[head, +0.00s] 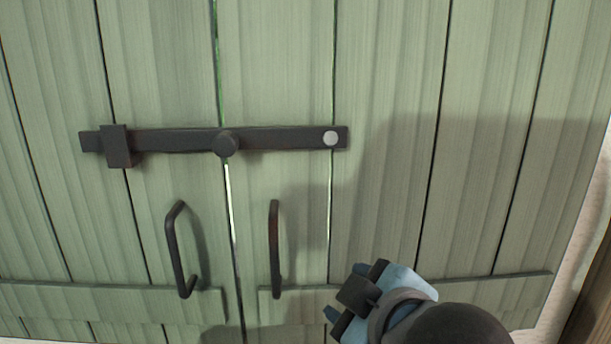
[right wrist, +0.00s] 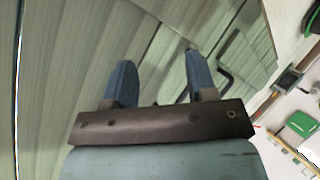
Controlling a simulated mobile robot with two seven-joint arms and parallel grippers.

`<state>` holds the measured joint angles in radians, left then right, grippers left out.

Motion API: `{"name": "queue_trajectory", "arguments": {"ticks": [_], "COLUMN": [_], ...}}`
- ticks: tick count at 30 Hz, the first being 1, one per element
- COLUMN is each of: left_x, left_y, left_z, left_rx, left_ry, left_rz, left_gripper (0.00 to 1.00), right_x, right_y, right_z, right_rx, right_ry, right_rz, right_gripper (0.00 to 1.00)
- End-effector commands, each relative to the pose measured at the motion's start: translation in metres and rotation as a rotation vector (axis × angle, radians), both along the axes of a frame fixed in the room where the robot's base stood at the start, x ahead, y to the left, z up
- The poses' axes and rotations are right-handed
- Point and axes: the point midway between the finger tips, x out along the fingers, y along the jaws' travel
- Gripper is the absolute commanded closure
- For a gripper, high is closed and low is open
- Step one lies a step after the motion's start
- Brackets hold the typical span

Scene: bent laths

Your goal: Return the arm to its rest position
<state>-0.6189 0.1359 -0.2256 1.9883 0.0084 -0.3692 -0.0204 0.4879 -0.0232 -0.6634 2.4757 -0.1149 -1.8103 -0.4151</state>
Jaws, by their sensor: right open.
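My right gripper (head: 343,291) is at the lower middle of the head view, in front of the right green door, to the right of the door handles. In the right wrist view its two blue fingers (right wrist: 157,75) stand apart with nothing between them. The gripper looks clear of the bar and the handles. My left gripper is not in view.
Green plank doors (head: 390,60) fill the head view. A dark latch bar (head: 280,139) lies level across the seam, its left end in a bracket (head: 119,146). Two dark handles, left (head: 174,250) and right (head: 274,250), flank the seam below. A brown wooden edge (head: 592,300) is at the lower right.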

Motion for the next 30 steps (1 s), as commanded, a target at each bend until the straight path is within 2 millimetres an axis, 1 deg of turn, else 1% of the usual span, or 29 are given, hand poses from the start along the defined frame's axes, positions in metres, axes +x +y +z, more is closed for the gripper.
{"name": "queue_trajectory", "arguments": {"ticks": [1,2,3,5,6,8,9,11,12,15,18,21,24,28,29,30], "left_x": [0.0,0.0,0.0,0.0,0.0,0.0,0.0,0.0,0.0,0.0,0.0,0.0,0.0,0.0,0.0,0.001], "left_y": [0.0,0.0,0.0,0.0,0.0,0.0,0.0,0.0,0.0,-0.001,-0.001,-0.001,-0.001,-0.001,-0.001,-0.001], "left_z": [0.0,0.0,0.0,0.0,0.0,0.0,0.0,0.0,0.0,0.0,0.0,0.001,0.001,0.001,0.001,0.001], "left_rx": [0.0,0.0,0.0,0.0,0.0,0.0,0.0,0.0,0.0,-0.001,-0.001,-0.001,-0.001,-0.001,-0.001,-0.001], "left_ry": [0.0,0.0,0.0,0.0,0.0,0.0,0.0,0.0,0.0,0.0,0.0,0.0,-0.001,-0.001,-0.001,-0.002], "left_rz": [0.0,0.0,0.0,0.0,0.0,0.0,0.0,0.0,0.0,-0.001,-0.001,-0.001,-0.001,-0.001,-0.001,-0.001], "left_gripper": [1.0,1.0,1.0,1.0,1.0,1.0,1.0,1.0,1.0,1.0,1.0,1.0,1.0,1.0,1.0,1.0], "right_x": [0.002,0.002,0.002,-0.001,-0.004,-0.012,-0.018,-0.03,-0.04,-0.067,-0.093,-0.118,-0.142,-0.173,-0.173,-0.163], "right_y": [-0.012,-0.019,-0.029,-0.043,-0.053,-0.068,-0.079,-0.095,-0.105,-0.13,-0.152,-0.169,-0.185,-0.205,-0.206,-0.201], "right_z": [-0.029,-0.043,-0.063,-0.092,-0.112,-0.142,-0.162,-0.191,-0.209,-0.25,-0.281,-0.305,-0.324,-0.344,-0.349,-0.357], "right_rx": [0.035,0.055,0.081,0.118,0.142,0.171,0.189,0.213,0.227,0.252,0.264,0.27,0.271,0.265,0.271,0.289], "right_ry": [0.08,0.119,0.171,0.249,0.299,0.373,0.42,0.491,0.534,0.635,0.711,0.772,0.823,0.879,0.876,0.843], "right_rz": [-0.038,-0.061,-0.094,-0.145,-0.179,-0.235,-0.274,-0.333,-0.373,-0.471,-0.554,-0.623,-0.685,-0.763,-0.766,-0.743], "right_gripper": [0.48,0.48,0.48,0.48,0.48,0.48,0.48,0.48,0.48,0.48,0.48,0.48,0.48,0.48,0.48,0.48]}}
